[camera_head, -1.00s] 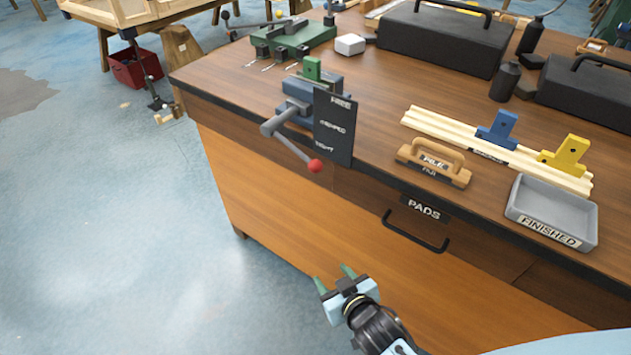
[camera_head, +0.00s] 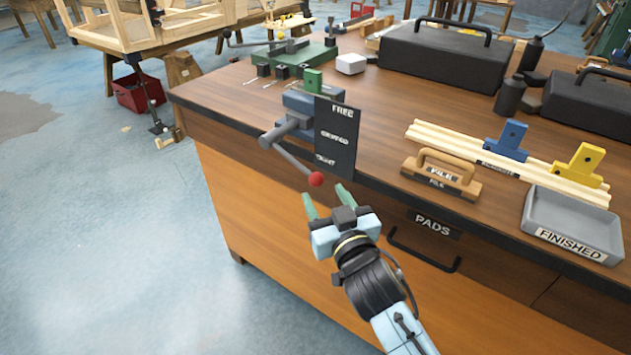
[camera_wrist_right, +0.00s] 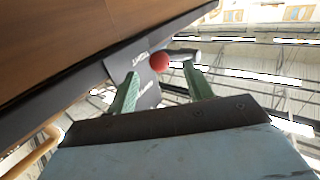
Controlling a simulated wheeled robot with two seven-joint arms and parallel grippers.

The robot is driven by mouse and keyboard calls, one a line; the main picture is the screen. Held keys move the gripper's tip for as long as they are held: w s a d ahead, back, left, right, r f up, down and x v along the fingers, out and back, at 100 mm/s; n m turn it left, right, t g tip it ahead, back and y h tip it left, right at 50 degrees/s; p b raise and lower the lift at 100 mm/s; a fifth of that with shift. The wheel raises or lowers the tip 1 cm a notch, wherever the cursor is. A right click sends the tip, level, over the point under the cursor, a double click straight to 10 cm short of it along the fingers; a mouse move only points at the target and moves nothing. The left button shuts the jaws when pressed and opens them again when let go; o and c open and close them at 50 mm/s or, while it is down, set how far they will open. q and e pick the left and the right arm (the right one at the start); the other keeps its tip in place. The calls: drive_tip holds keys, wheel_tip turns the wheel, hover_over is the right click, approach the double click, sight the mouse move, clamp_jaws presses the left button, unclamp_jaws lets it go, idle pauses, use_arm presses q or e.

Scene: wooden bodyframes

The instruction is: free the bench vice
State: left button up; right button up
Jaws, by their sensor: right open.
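The bench vice (camera_head: 308,103) is fixed at the bench's near left corner. Its grey handle bar (camera_head: 290,157) slopes down to the right and ends in a red ball (camera_head: 316,179). A dark plate (camera_head: 336,138) beside it reads FREE at the top, with two lower labels. A green block (camera_head: 312,80) stands at the vice's jaws. My right gripper (camera_head: 327,201) is open and empty, just below the red ball. In the right wrist view the ball (camera_wrist_right: 159,62) shows beyond and between the green fingertips, apparently not touching them. My left gripper is not in view.
A PADS drawer handle (camera_head: 424,250) is right of my gripper. On the bench are a FILE block (camera_head: 441,174), wooden strips with blue and yellow clamps (camera_head: 577,165), a FINISHED tray (camera_head: 572,224) and dark cases (camera_head: 445,62).

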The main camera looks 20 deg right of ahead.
sight(318, 185)
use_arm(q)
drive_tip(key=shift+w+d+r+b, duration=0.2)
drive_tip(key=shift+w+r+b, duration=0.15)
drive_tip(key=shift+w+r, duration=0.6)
use_arm(e)
drive_tip(key=shift+w+a, duration=0.15)
drive_tip(key=shift+w, duration=2.9)
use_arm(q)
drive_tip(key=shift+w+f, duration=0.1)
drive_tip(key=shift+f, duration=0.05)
use_arm(e)
clamp_jaws()
